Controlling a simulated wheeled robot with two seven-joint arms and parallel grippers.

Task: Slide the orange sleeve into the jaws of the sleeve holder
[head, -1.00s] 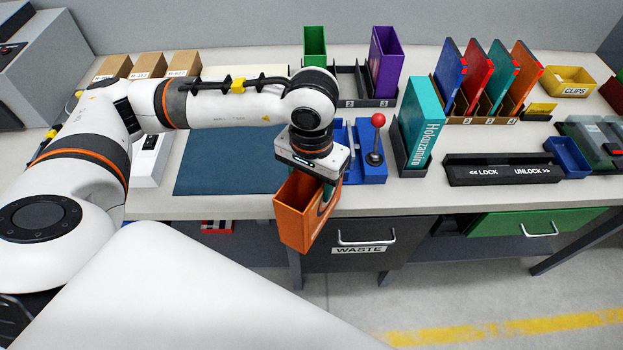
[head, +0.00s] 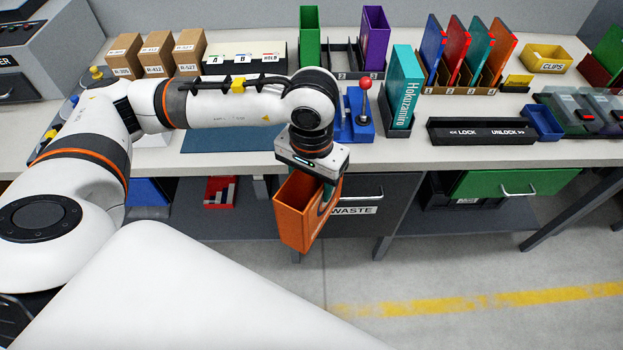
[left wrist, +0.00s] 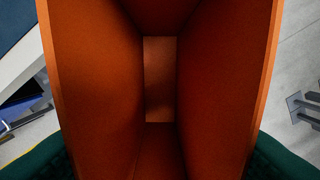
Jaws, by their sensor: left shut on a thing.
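The orange sleeve (head: 297,212) is held by my left gripper (head: 318,172), in front of the bench's front edge and above the floor. It hangs tilted, its open top upward. In the left wrist view, the hollow inside of the sleeve (left wrist: 160,80) fills the middle, with dark green finger parts at both lower corners. A blue fixture (head: 358,128) with a red-knobbed lever (head: 365,85) stands near the bench's front edge; it looks like the sleeve holder. It is behind my gripper, which partly hides it, so its jaws do not show clearly. My right gripper is not in view.
A teal book-like sleeve (head: 404,85) stands right of the blue fixture, close beside it. A black lock bar (head: 478,132) lies farther right. A waste drawer (head: 378,193) is under the bench, behind the orange sleeve. Open floor (head: 420,270) lies in front.

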